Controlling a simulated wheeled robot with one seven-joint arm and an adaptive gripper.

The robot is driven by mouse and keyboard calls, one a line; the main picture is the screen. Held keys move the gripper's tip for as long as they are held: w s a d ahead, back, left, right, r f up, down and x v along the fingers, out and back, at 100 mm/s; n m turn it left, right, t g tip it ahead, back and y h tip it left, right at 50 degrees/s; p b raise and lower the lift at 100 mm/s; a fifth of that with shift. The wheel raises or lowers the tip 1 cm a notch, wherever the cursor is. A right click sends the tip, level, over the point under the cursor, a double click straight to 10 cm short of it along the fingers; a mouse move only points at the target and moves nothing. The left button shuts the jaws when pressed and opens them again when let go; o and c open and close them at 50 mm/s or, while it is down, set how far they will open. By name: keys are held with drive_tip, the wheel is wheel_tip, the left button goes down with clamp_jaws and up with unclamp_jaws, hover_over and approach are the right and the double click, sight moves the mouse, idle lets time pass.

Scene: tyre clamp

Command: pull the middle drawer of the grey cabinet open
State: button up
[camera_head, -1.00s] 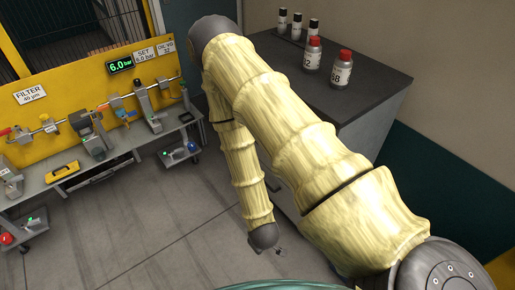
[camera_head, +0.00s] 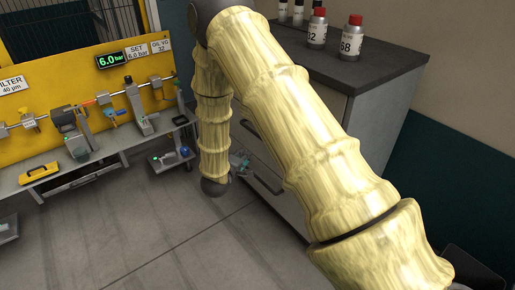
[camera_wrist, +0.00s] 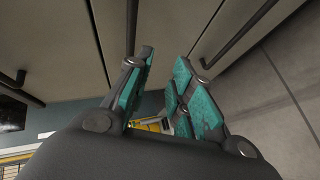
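The grey cabinet (camera_head: 325,110) stands right of centre in the head view, its drawer front partly hidden by my arm. Dark bar handles show on its front. In the wrist view several handles show; the middle one (camera_wrist: 131,28) runs down towards my left fingertip, and a lower-drawer handle (camera_wrist: 240,35) lies beyond my right finger. My gripper (camera_wrist: 168,68) is open, with teal pads apart and nothing visibly held between them. In the head view my gripper (camera_head: 240,162) is small, close to the drawer front. Whether a finger touches a handle cannot be told. The drawers look closed.
Bottles with red caps (camera_head: 317,30) and small dark-capped vials stand on the cabinet top. A yellow panel bench (camera_head: 90,95) with fittings stands at the left, and a low trolley (camera_head: 170,158) beside it. The grey floor between is clear.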

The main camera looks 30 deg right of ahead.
drive_tip(key=shift+w+d+r+g+h+b, duration=0.2)
drive_tip(key=shift+w+d+h+b, duration=0.25)
drive_tip(key=shift+w+d+b, duration=1.25)
drive_tip(key=shift+w+d+r+g+h+b, duration=0.1)
drive_tip(key=shift+w+d+g+h+b, duration=0.3)
drive_tip(key=shift+w+d+b, duration=1.25)
drive_tip(key=shift+w+d+r+g+h+b, duration=0.1)
drive_tip(key=shift+w+d+h+b, duration=0.55)
drive_tip(key=shift+d, duration=2)
clamp_jaws()
